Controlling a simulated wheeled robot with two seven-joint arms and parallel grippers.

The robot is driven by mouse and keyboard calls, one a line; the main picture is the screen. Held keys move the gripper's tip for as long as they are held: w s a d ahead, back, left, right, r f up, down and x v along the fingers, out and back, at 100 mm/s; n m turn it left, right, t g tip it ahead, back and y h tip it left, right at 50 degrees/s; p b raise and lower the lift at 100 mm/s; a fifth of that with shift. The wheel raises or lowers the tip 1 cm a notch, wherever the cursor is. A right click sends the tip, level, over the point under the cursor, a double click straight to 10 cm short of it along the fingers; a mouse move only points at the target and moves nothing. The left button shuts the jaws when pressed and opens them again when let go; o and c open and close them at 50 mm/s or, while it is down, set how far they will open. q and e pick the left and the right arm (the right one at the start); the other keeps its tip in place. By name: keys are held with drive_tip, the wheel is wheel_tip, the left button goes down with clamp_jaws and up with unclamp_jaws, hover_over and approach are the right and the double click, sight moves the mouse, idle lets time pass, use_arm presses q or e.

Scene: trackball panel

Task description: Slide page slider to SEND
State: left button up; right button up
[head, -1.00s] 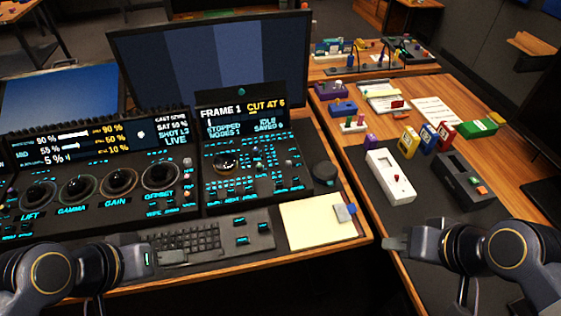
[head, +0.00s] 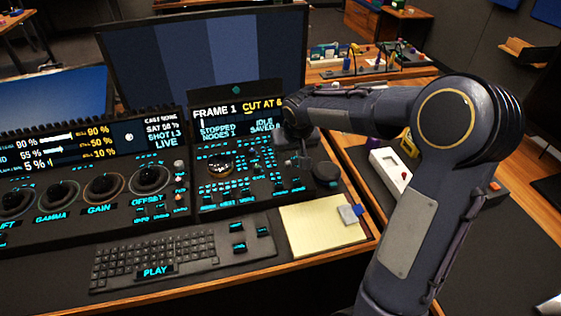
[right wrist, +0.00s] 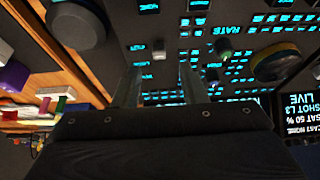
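The black trackball panel (head: 235,190) with cyan labels stands right of centre in the head view. Its trackball (head: 219,165) also shows in the right wrist view (right wrist: 275,66). I cannot make out a PAGE or SEND label, so I cannot tell which control is the page slider. My right gripper (head: 291,163) is over the panel's right part, fingers pointing down. In the right wrist view its two fingers (right wrist: 160,88) are apart with nothing held. A small pale cap (right wrist: 158,50) shows beyond and between the fingertips. My left gripper is out of view.
A large dark round knob (head: 326,174) stands close right of my right gripper. A small grey knob (right wrist: 224,49) sits near the RATE label. The screen (head: 238,120) is behind the panel. Keyboard (head: 150,260) and yellow notepad (head: 315,226) lie in front. My right arm hides part of the side table.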

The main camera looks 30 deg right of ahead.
sight(288, 162)
drive_tip(key=x, duration=0.5)
drive_tip(key=shift+s, duration=0.1)
clamp_jaws()
